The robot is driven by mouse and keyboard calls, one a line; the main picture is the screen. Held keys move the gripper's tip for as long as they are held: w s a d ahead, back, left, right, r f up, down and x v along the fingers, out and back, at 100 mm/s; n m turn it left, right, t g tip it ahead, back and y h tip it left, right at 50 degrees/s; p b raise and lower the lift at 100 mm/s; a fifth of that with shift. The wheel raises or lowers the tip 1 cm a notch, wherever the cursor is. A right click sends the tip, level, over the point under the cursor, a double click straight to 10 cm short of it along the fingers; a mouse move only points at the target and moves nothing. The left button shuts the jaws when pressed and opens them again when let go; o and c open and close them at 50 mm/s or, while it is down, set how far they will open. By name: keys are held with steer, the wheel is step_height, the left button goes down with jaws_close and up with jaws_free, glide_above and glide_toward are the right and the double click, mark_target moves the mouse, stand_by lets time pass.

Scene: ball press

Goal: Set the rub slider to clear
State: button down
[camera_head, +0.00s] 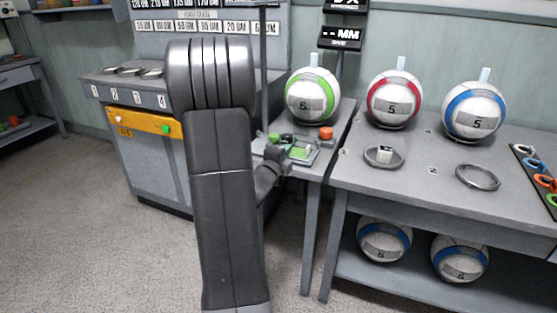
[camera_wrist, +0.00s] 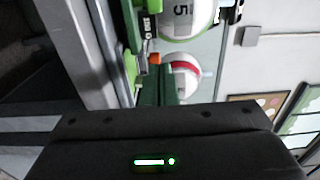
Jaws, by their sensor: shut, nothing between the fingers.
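A small control panel (camera_head: 306,156) with green parts sits on the narrow side table, in front of the green-striped ball (camera_head: 312,95). I cannot make out the rub slider or its position, as my arm and gripper cover part of this area. My gripper (camera_head: 284,142) is shut and empty at the panel's left side in the head view; contact cannot be told. In the wrist view green pieces (camera_wrist: 168,85) stand beyond the dark wrist housing, with a small dark label with white marks (camera_wrist: 147,27) nearby.
An orange button (camera_head: 326,133) stands right of the panel. Red-striped (camera_head: 394,99) and blue-striped (camera_head: 474,111) balls stand on the right table (camera_head: 430,160), with two rings in front. A grey cabinet (camera_head: 150,160) with an orange strip is at left. The floor in front is clear.

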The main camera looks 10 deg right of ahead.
steer(key=x, duration=0.3)
steer(key=shift+w+a, duration=1.4)
steer(key=w+a, duration=0.1)
steer(key=a, duration=0.1)
steer(key=w+a, duration=0.2)
steer(key=a, duration=0.1)
steer(key=shift+w+a+b, duration=0.3)
steer(key=shift+w+b, duration=0.05)
steer(key=shift+w, duration=0.05)
